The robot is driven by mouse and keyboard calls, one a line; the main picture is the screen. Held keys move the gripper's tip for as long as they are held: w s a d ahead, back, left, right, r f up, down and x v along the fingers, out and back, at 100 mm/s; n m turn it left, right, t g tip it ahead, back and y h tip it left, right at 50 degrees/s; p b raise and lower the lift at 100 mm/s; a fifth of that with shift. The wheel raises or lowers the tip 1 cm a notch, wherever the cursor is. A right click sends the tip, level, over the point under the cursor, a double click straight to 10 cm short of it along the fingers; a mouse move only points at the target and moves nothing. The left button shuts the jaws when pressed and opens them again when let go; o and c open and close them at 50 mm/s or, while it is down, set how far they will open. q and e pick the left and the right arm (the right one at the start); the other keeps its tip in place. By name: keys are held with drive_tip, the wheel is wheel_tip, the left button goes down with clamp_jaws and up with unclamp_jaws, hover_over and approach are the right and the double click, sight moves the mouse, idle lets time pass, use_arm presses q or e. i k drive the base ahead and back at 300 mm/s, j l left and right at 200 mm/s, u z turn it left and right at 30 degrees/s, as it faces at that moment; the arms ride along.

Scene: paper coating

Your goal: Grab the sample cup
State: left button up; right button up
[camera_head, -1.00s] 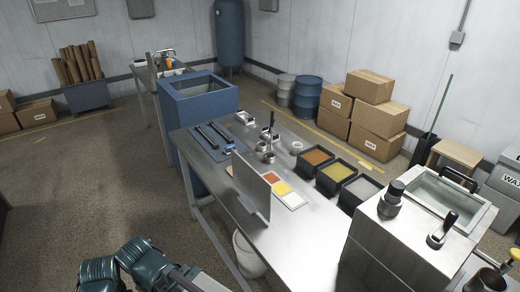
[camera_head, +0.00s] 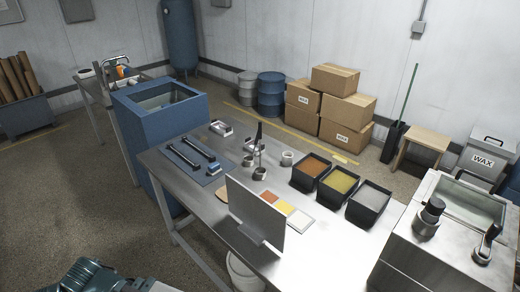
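Several small metal cups stand together on the steel table, behind the upright metal plate. One is a pale open cup (camera_head: 287,158) on the right. Another cup (camera_head: 259,173) is at the front, and a third cup (camera_head: 248,161) is just left of it. A dark upright handle (camera_head: 259,137) rises among them. I cannot tell which of these is the sample cup. Only teal links of my own arm show at the bottom left, well apart from the cups. Neither gripper is in view.
The steel table (camera_head: 325,240) carries an upright metal plate (camera_head: 257,212), a blue mat with two dark bars (camera_head: 190,153), and three black trays of orange (camera_head: 311,165), yellow (camera_head: 340,181) and grey (camera_head: 370,197) material. A blue tank (camera_head: 155,125) adjoins the left end. Floor at left is clear.

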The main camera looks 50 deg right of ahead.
sight(288, 159)
drive_tip(key=i, duration=3.3)
drive_tip(key=i+z, duration=0.1)
drive_tip(key=z, duration=4.75)
